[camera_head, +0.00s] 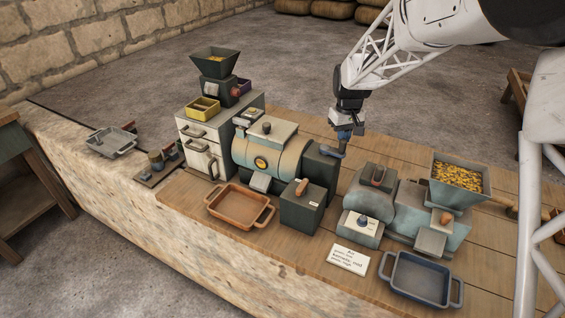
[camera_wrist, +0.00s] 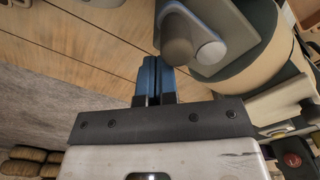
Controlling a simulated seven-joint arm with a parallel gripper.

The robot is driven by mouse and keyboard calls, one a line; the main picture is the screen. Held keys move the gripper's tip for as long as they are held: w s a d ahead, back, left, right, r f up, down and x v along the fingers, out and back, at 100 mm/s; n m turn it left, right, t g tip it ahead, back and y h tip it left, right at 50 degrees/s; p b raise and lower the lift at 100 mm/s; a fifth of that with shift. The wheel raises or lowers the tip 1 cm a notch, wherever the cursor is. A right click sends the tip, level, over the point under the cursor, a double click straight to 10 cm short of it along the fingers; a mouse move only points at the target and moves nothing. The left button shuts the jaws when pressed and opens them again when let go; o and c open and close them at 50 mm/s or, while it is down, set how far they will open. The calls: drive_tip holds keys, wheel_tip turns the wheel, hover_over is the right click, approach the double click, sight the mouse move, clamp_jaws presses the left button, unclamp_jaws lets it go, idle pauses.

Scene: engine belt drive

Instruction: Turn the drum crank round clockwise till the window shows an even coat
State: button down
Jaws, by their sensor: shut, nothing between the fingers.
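The drum (camera_head: 287,158) is a cream and dark green cylinder lying on its side on the bench. Its round amber window (camera_head: 261,162) faces the front; the coat inside is too small to judge. The drum crank (camera_head: 330,151) is at the drum's right end, partly behind my gripper (camera_head: 345,133). In the wrist view, the crank's grey round handle (camera_wrist: 178,50) stands out from a rounded arm. My gripper's blue fingers (camera_wrist: 153,78) are shut and empty, just left of the handle. I cannot tell whether they touch it.
A dark green box (camera_head: 302,210) with an orange-brown handle stands in front of the drum. A brown tray (camera_head: 238,222) is at its front left. A grey-green machine with a grain-filled hopper (camera_head: 462,200) stands to the right, near a white written card (camera_head: 349,259) and a blue tray (camera_head: 423,292).

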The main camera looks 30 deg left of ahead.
sight(344, 140)
drive_tip(key=s, duration=0.1)
drive_tip(key=s+d, duration=0.1)
drive_tip(key=s, duration=0.1)
drive_tip(key=shift+s, duration=0.25)
drive_tip(key=shift+s+a, duration=0.2)
drive_tip(key=shift+s, duration=0.35)
drive_tip(key=shift+s+a, duration=0.15)
drive_tip(key=shift+s, duration=0.4)
